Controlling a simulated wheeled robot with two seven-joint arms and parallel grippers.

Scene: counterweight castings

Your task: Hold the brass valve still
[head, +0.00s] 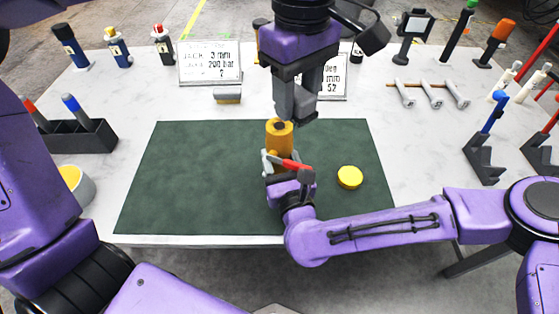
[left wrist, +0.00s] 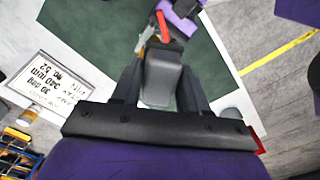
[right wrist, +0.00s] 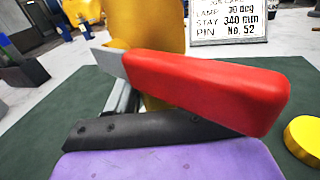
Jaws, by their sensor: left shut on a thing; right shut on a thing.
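The brass valve (head: 279,147) stands upright on the green mat (head: 190,180), with a dark opening in its top. It fills the back of the right wrist view (right wrist: 162,30). A red-handled tool (head: 296,165) with grey metal parts lies across the valve's lower front; its red handle is close in the right wrist view (right wrist: 205,88). My right gripper (head: 285,180) is shut on this tool, its fingers mostly hidden by it. My left gripper (head: 293,88) points down, shut on a grey block (left wrist: 160,78), just above and right of the valve's top in the head view.
A yellow disc (head: 349,177) lies on the mat right of the valve. Two printed signs stand behind, the left one (head: 209,62) clear. A dark rack (head: 75,135) stands left; hooked stands (head: 484,155) stand right. The mat's left half is bare.

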